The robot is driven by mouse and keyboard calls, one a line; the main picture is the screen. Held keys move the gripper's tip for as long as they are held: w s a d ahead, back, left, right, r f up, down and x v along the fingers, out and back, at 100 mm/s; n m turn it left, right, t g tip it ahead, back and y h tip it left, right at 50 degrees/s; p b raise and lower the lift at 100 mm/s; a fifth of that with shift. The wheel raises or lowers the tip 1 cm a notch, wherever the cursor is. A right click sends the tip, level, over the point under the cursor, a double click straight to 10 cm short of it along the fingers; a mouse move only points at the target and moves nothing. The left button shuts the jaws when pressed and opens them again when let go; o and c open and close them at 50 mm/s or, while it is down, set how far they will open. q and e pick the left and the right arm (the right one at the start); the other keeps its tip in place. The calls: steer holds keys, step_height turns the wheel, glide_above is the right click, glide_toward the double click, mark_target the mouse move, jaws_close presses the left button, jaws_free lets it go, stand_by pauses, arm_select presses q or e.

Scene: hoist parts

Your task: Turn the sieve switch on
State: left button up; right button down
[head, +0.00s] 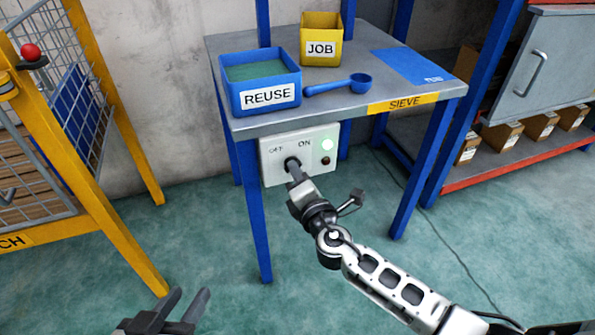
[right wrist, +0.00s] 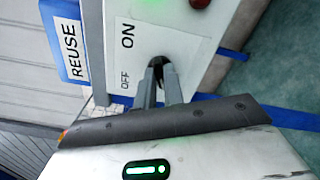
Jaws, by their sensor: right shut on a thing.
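The pale switch box (head: 270,172) hangs under the front edge of the SIEVE table, marked OFF on the left and ON to its right. A round green lamp (head: 327,144) glows on its right side, above a small dark red lamp (head: 326,160). My right gripper (head: 294,170) is at the dark switch knob (head: 290,161), shut on it. In the right wrist view, both fingers (right wrist: 160,76) close around the knob (right wrist: 158,62), and its exact pointing is partly hidden. My left gripper (head: 181,302) is at the bottom, open and empty, far from the box.
On the table (head: 365,88) are a blue REUSE bin (head: 235,100), a yellow JOB bin (head: 305,57), a blue scoop (head: 335,87) and a blue sheet (head: 410,65). A yellow-framed cage (head: 95,225) stands left. A shelf with boxes (head: 500,136) stands right. A thin cable crosses the floor.

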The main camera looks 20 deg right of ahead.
arm_select(q)
steer(key=shift+f, duration=0.3)
arm_select(e)
steer(key=shift+n, duration=0.5)
steer(key=c, duration=1.5)
jaws_free()
steer(key=shift+w, duration=0.1)
arm_select(q)
steer(key=shift+s+r, duration=0.1)
